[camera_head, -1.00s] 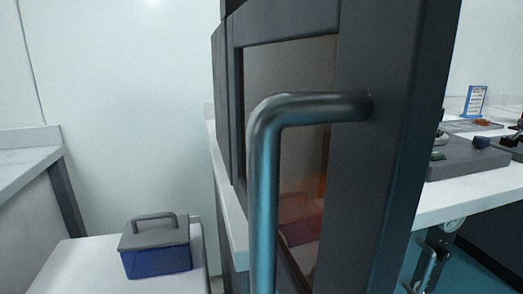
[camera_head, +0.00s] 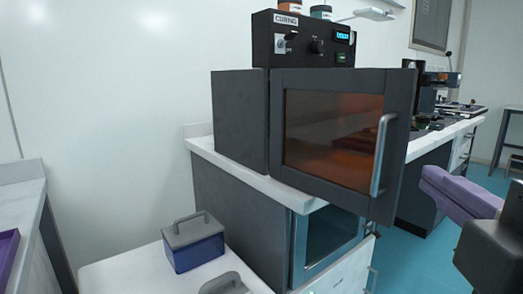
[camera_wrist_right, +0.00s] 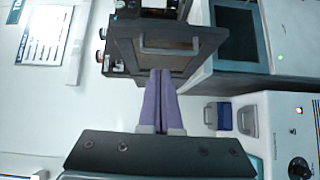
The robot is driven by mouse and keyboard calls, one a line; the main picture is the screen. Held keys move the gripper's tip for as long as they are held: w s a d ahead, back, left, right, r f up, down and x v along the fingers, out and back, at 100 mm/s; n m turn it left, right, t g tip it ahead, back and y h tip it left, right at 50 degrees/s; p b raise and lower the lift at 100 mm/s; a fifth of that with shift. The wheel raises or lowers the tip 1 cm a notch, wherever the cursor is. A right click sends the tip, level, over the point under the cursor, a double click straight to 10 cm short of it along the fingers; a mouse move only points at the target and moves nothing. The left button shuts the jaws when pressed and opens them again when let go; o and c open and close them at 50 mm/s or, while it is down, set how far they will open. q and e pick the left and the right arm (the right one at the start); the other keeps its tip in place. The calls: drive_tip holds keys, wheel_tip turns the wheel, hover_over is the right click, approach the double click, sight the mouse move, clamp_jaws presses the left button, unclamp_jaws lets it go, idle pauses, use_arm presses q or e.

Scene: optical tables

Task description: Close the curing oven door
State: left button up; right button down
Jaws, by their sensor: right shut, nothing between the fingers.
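The curing oven (camera_head: 240,115) is a dark box on a white-topped bench, with a "CURING" control panel (camera_head: 303,40) on top. Its door (camera_head: 395,110) has an amber window and a vertical metal handle (camera_head: 381,155). The door stands partly open, its handle side swung out toward me. My right gripper (camera_head: 428,182), with purple fingers, is right of the door, apart from the handle. In the right wrist view the fingers (camera_wrist_right: 161,72) are shut together and empty; the door (camera_wrist_right: 193,62) and its handle (camera_wrist_right: 170,46) appear beyond the tips. My left gripper is out of view.
A blue box with a grey lid (camera_head: 195,248) sits on a low white surface at lower left, with another grey handle (camera_head: 223,283) nearby. A glass-fronted unit (camera_head: 328,240) is under the oven. A bench with equipment (camera_head: 440,128) extends behind at right.

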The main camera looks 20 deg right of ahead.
drive_tip(key=p, duration=0.1)
approach(397, 137)
drive_tip(key=w+a, duration=0.2)
drive_tip(key=w, duration=0.1)
drive_tip(key=w+d, duration=0.2)
drive_tip(key=d, duration=0.1)
drive_tip(key=shift+w, duration=0.1)
drive_tip(key=shift+w+d, duration=0.2)
drive_tip(key=shift+d, duration=0.25)
